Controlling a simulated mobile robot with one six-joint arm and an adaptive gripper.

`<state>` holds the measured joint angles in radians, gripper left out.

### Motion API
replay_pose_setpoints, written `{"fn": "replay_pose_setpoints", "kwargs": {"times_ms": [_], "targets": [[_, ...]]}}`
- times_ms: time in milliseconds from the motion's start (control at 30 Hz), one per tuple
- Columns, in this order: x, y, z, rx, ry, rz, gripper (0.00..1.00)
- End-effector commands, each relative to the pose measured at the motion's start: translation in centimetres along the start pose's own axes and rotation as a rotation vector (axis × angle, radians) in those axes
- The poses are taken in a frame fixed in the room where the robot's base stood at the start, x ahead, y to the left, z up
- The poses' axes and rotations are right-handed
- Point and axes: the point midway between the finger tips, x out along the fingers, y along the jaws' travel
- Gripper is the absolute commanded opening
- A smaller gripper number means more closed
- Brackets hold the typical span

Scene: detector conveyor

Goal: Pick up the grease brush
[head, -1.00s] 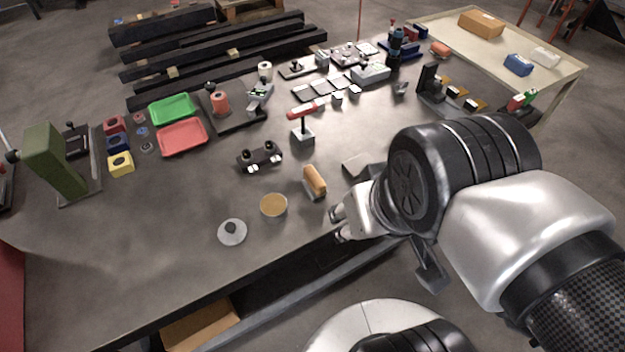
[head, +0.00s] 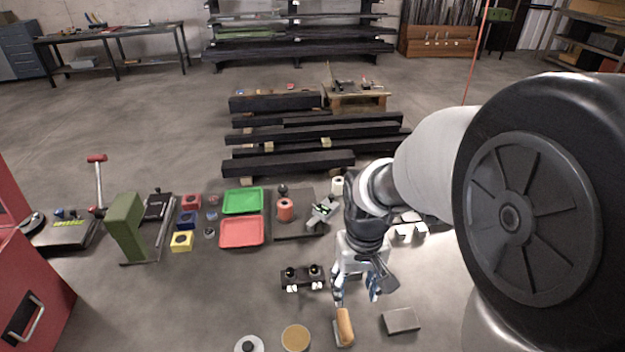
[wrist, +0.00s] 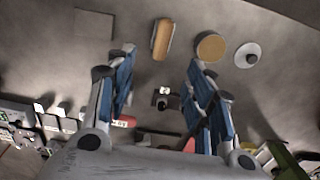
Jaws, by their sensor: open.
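A tan, wooden-looking block (head: 345,326) on a thin grey base lies near the bottom of the head view. It looks like the grease brush, though its bristles cannot be made out. It also shows in the wrist view (wrist: 162,40), at the top between the lines of my fingers. My gripper (head: 357,293) is open and empty, with blue finger pads, just behind the block in the head view. In the wrist view my fingertips (wrist: 160,62) are spread apart, and the block lies past them, untouched.
A round amber-topped tin (head: 296,338) and a knobbed metal disc (head: 249,345) lie left of the block. A grey flat block (head: 401,320) lies to its right. A black fixture with knobs (head: 303,278) stands behind left. Red (head: 241,231) and green (head: 243,201) trays lie farther back.

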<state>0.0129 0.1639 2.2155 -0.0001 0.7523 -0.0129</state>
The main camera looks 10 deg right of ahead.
Motion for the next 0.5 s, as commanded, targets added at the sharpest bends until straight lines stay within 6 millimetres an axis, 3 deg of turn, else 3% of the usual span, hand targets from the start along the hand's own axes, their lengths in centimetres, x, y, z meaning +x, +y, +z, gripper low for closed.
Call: {"fn": "replay_pose_setpoints", "kwargs": {"times_ms": [167,500], "targets": [[1.9,0.0,-0.2,0.000,-0.014,0.000,0.48],[9.3,0.0,-0.1,0.000,-0.015,0.000,0.48]]}}
